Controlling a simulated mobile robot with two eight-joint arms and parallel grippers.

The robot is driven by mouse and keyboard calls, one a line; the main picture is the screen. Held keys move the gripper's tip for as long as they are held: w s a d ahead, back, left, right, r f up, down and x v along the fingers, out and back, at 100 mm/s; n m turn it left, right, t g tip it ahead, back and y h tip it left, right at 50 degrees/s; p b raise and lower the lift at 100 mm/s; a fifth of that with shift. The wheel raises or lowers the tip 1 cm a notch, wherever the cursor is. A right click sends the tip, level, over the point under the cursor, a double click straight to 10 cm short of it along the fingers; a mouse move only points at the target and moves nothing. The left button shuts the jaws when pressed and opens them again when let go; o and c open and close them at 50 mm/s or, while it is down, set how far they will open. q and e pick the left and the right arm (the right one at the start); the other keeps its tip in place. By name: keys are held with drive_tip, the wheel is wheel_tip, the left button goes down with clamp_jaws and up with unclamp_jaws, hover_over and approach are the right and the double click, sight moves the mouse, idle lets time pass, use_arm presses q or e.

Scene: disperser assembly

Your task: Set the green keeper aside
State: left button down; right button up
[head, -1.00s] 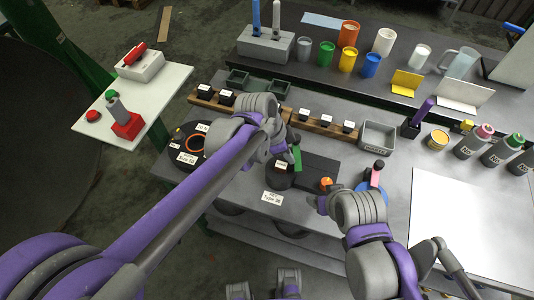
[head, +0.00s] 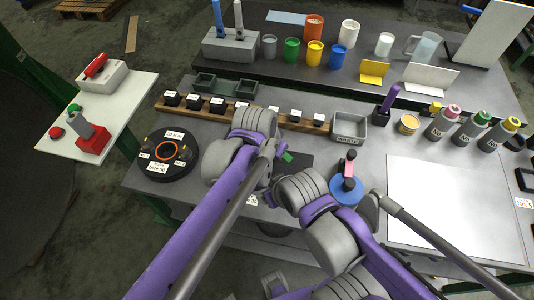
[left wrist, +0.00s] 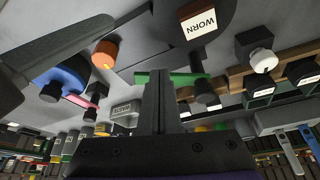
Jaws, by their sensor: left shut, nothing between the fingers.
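The green keeper (left wrist: 190,78) shows in the left wrist view as a green bar crossing behind my left fingers, close to the dark disc (left wrist: 216,14) labelled WORN. In the head view a small green part of it (head: 287,157) shows beside my left arm. My left gripper (left wrist: 159,75) is shut and empty, with its fingertips overlapping the keeper in view; I cannot tell whether they touch.
An orange knob (left wrist: 104,54) and a blue disc with a pink part (head: 346,190) are nearby. A wooden rail with labelled black blocks (head: 305,124) and a grey waste bin (head: 350,128) stand behind. A white sheet (head: 450,205) lies clear at right.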

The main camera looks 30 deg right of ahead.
use_arm(q)
drive_tip(key=shift+d+n+t, duration=0.3)
drive_tip(key=shift+d+n, duration=0.35)
drive_tip(key=shift+n, duration=0.25)
use_arm(e)
drive_tip(key=shift+f, duration=0.15)
use_arm(q)
drive_tip(key=shift+w+d, duration=0.1)
drive_tip(key=shift+d, duration=0.35)
use_arm(e)
drive_tip(key=shift+f, duration=0.1)
use_arm(q)
drive_tip(key=shift+w+d, duration=0.1)
drive_tip(key=shift+d, duration=0.2)
